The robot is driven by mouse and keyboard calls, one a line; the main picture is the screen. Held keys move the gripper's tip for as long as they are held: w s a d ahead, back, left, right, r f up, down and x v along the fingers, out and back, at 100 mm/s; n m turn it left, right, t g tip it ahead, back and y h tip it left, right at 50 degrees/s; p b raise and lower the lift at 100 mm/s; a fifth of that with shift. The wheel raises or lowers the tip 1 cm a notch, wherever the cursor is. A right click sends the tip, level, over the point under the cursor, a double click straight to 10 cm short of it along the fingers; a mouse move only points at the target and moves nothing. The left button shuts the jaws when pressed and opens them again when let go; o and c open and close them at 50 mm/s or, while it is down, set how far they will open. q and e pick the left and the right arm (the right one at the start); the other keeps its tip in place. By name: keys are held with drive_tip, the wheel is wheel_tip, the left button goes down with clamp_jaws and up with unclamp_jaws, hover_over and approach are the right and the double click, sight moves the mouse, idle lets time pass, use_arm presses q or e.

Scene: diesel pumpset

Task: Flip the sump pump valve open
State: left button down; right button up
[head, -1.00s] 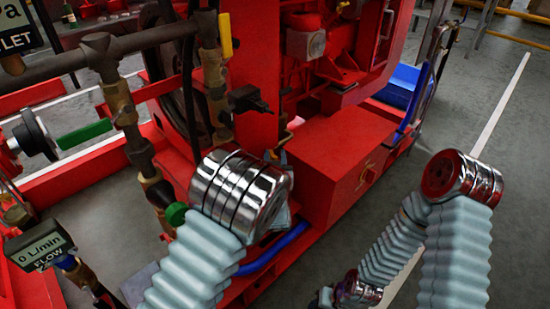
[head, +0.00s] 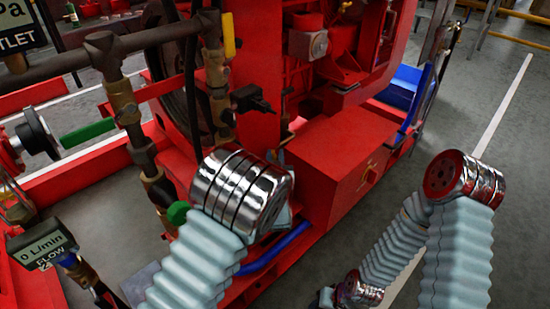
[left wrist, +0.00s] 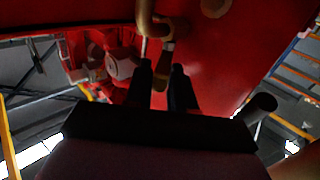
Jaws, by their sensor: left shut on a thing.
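My left gripper (left wrist: 163,78) shows in the left wrist view as two dark fingers shut on a small yellowish lever (left wrist: 163,72). The lever hangs below a bent brass-coloured pipe (left wrist: 150,28) in front of a red surface. I cannot tell for sure that this lever is the sump pump valve, or how far it is turned. In the head view the left wrist and sleeve hide most of the left gripper and what it holds, beside the red pumpset frame (head: 325,165). My right arm is at the right, and its gripper is not seen.
A flow display (head: 45,245) reads 0 L/min at the lower left. Pipes with a green handle (head: 87,133), a green knob (head: 178,213) and a yellow handle (head: 228,35) stand at the left. A blue bin (head: 402,88) is behind.

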use_arm(q)
drive_tip(key=shift+d+y, duration=0.4)
drive_tip(key=shift+d, duration=0.4)
drive_tip(key=shift+w+d+r+n+g+y, duration=0.1)
drive_tip(key=shift+w+d+n+g+y, duration=0.2)
drive_tip(key=shift+n+y, duration=0.8)
drive_tip(key=shift+w+d+f+n+g+y, duration=0.1)
drive_tip(key=shift+d+n+g+y, duration=0.35)
drive_tip(key=shift+y, duration=1)
drive_tip(key=shift+w+d+r+n+g+y, duration=0.1)
drive_tip(key=shift+w+n+g+y, duration=0.2)
drive_tip(key=shift+n+y, duration=0.9)
drive_tip(key=shift+s, duration=0.1)
drive_tip(key=c, duration=1.2)
unclamp_jaws()
drive_tip(key=shift+o, duration=0.2)
drive_tip(key=shift+a, duration=0.1)
drive_tip(key=shift+a+g+y, duration=0.15)
drive_tip(key=shift+g+y, duration=0.1)
